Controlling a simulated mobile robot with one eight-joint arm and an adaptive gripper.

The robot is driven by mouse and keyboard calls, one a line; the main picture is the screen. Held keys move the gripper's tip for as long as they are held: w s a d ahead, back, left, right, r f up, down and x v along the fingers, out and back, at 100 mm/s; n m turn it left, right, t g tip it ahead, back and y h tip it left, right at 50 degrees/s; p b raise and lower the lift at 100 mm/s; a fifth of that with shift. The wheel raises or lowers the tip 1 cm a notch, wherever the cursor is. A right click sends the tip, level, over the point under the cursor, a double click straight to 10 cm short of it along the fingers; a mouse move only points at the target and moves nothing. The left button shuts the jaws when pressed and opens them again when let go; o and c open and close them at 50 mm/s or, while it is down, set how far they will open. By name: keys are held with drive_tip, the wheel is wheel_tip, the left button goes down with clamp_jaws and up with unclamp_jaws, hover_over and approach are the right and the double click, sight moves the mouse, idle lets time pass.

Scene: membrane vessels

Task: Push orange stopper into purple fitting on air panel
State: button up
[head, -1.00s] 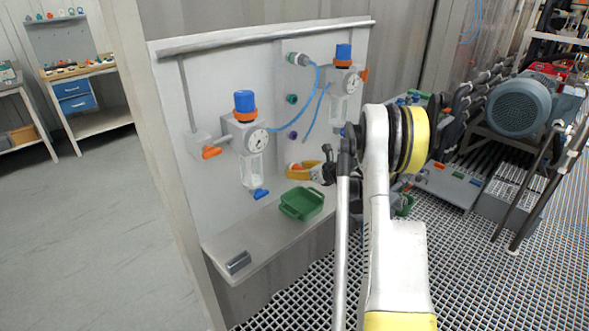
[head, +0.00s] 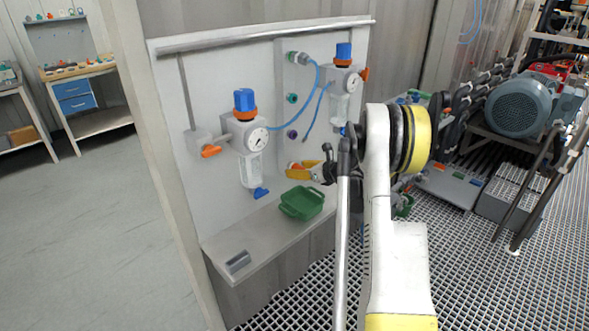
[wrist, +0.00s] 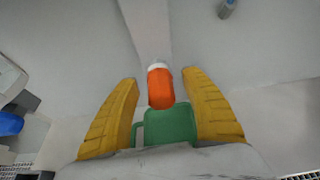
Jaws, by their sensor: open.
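The orange stopper (wrist: 160,88) shows in the wrist view between my two yellow fingers, with a white ring or tip at its far end. My gripper (wrist: 160,95) is open, with a gap on each side of the stopper. In the head view the stopper is a small orange spot (head: 293,166) at the fingertips of my gripper (head: 296,170). The purple fitting (head: 292,134) is on the air panel (head: 225,75), above my fingers in the head view. Its opening looks free. I cannot tell whether the stopper touches anything behind it.
A green tray (head: 302,203) sits on the panel's shelf (head: 268,232) below my fingers; it also shows in the wrist view (wrist: 166,124). A teal fitting (head: 291,98) is above the purple one. Regulators with gauges (head: 255,138) and blue hoses (head: 300,113) flank the fittings.

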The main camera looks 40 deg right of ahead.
clamp_jaws()
drive_tip(key=shift+s, duration=0.2)
drive_tip(key=shift+s+d+b, duration=0.15)
drive_tip(key=shift+s+b, duration=0.15)
drive_tip(key=shift+s, duration=1.1)
drive_tip(key=shift+s+d+b, duration=0.1)
drive_tip(key=shift+s+b, duration=0.15)
drive_tip(key=shift+s, duration=1.15)
